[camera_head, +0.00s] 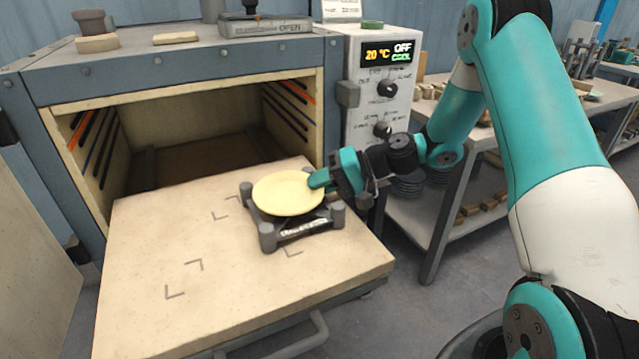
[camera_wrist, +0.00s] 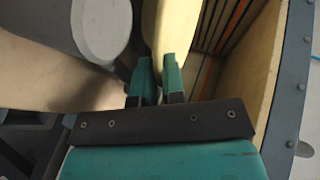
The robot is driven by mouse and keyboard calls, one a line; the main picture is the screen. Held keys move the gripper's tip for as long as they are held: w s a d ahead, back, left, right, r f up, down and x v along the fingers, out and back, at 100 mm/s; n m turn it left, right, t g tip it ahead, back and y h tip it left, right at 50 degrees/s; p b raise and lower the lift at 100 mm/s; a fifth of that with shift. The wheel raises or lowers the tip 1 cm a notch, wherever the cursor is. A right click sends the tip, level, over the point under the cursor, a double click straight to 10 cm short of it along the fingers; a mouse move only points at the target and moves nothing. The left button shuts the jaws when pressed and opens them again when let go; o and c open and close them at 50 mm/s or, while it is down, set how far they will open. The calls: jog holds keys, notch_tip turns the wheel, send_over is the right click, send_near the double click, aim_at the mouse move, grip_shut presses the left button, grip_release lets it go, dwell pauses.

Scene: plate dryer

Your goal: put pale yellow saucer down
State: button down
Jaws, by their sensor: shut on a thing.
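The pale yellow saucer (camera_head: 287,193) lies about level over a dark grey stand (camera_head: 268,238) with raised corner posts. The stand is on the pulled-out shelf of the dryer. My gripper (camera_head: 319,180) is shut on the saucer's right rim. In the wrist view, the saucer (camera_wrist: 168,30) shows edge-on between the two teal fingers (camera_wrist: 158,78). I cannot tell whether the saucer touches the stand or hangs just above it.
The beige shelf (camera_head: 150,310) has dark corner marks and free room at its left and front. Behind it the dryer cavity (camera_head: 190,135) is open, with slotted side walls. A control panel (camera_head: 385,95) reads 20 °C, OFF, COOL. A workbench (camera_head: 440,200) stands at the right.

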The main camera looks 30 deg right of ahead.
jog(key=shift+f, duration=0.1)
jog(key=c, duration=1.2)
grip_release()
jog(key=v, duration=1.2)
jog(key=s+a+r+n+g+h, duration=0.25)
jog(key=s+a, duration=0.25)
jog(key=a, duration=0.4)
jog(key=s+a+r+n+g+h, duration=0.2)
jog(key=s+a+r+n+g, duration=0.15)
jog(key=a, duration=0.45)
jog(key=s+a+r+n+h, duration=0.1)
jog(key=s+a, duration=0.1)
jog(key=s, duration=0.5)
jog(key=s+a+n+h, duration=0.1)
jog(key=s+n+h, duration=0.1)
jog(key=s, duration=0.6)
jog(key=shift+s+a+r, duration=0.2)
jog(key=shift+a+r, duration=0.15)
jog(key=shift+a, duration=0.05)
